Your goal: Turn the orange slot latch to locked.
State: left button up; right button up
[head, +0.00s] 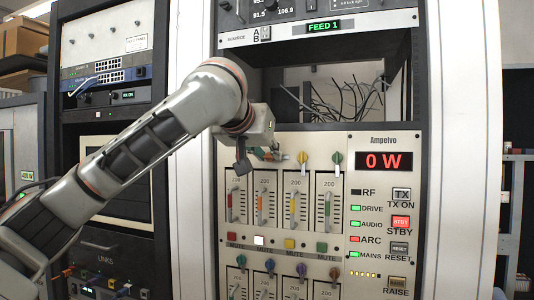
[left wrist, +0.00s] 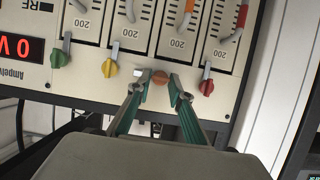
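My right gripper is not in view.
A yellow latch (head: 303,157) and a green latch (head: 337,157) lie to the right in the head view. A red latch (left wrist: 206,87) is close beside one finger in the wrist view. Fader slots, mute buttons and a red 0 W display (head: 384,161) surround them.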

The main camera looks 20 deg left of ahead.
pick_arm(q)
grip_shut()
